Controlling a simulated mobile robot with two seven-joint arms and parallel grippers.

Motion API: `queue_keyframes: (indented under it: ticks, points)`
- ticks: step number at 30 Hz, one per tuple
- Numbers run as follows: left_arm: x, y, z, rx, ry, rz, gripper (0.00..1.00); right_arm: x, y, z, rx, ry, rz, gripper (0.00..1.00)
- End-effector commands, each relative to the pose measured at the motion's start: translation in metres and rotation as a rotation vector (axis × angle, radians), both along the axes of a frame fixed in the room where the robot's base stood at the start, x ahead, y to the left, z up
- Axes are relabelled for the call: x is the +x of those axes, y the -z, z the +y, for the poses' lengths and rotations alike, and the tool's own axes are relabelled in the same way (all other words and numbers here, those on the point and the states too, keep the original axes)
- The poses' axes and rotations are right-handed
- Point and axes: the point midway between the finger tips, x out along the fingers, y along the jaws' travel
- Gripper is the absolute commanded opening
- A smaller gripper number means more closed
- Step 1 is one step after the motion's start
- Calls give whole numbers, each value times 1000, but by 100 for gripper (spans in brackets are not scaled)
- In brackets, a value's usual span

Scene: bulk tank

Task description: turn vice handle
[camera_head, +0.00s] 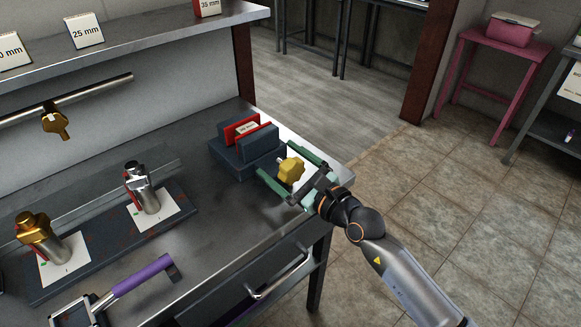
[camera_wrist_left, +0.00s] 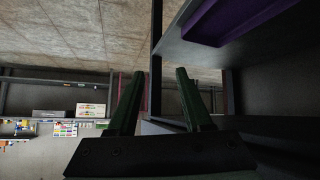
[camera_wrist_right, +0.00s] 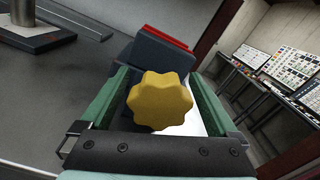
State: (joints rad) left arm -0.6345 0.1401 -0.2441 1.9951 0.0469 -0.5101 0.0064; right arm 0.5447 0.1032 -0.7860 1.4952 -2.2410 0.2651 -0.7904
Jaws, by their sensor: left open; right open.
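The vice (camera_head: 243,152) is a dark blue-grey block with red jaw faces, on the right end of the workbench. It also shows in the right wrist view (camera_wrist_right: 155,58). Its handle is a yellow lobed knob (camera_head: 291,170) on the side facing my right arm. My right gripper (camera_head: 292,172) is open, with one green finger on each side of the knob. In the right wrist view the knob (camera_wrist_right: 160,100) sits between the fingers, with gaps visible at both sides. My left gripper (camera_wrist_left: 158,95) is open and empty in the left wrist view, below the bench level; the head view does not show it.
Metal cylinder fittings (camera_head: 143,188) stand on white cards on a dark plate on the bench. A purple-handled tool (camera_head: 135,275) lies near the front edge. A drawer handle (camera_head: 280,278) juts from the bench front. A pink stand (camera_head: 490,75) is far off; the floor between is clear.

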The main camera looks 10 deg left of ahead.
Motion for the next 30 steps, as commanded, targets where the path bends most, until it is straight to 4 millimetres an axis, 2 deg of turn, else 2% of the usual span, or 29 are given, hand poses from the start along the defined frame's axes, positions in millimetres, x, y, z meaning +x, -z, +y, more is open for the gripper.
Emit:
queue_keyframes:
  ticks: [5,19,24,30]
  points:
    - [0,-4,0,0,-1,-2,50,-10,0,-14,-1,2,2,96]
    - [-1,-4,5,5,-10,-3,50,-65,2,-85,-4,1,2,96]
    - [-3,-3,5,6,-11,1,50,-74,1,-96,-2,2,0,96]
    - [-3,-3,5,6,-10,3,50,-76,0,-99,-1,0,1,96]
